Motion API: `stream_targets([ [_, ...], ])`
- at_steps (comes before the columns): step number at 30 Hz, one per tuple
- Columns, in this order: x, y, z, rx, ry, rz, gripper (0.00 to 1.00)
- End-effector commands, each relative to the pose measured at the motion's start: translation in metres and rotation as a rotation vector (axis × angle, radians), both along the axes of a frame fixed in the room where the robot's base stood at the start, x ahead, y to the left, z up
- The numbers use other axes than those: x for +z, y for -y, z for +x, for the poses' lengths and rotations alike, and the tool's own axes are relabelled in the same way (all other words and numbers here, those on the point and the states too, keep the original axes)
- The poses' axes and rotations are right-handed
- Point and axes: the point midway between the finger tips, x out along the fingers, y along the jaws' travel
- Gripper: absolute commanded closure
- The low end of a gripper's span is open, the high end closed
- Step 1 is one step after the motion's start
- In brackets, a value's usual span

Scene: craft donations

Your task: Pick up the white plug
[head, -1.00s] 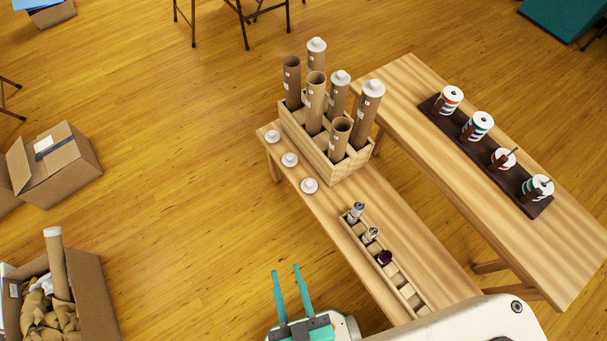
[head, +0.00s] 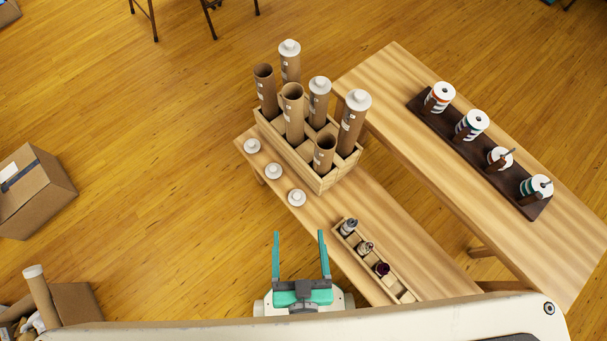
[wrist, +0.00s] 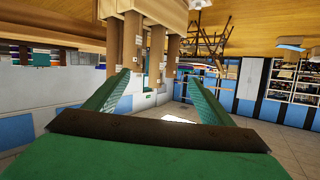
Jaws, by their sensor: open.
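Three white plugs lie in a row on the near bench's left end: one at the far corner (head: 252,146), a middle one (head: 274,171) and a nearest one (head: 297,198). Each is a round disc with a raised knob. Which one the task means cannot be told. My gripper (head: 299,233) has two teal fingers, spread open and empty, below the nearest plug in the head view. In the wrist view, the open fingers (wrist: 157,80) frame empty space and no loose plug can be made out.
A wooden crate (head: 290,161) of cardboard tubes, some white-capped, stands beside the plugs on the bench (head: 395,225). A slotted tray (head: 403,293) holds small items nearer me. Another table (head: 395,95) bears spools on a dark board.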

Motion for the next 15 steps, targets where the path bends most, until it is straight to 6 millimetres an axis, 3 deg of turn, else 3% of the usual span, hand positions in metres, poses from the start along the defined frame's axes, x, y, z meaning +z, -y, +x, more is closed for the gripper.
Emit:
stream_targets([
  [9,-0.125,0.0,0.058,-0.177,-0.289,0.361,0.24],
  [15,-0.187,-0.001,0.097,-0.355,-0.48,0.577,0.24],
])
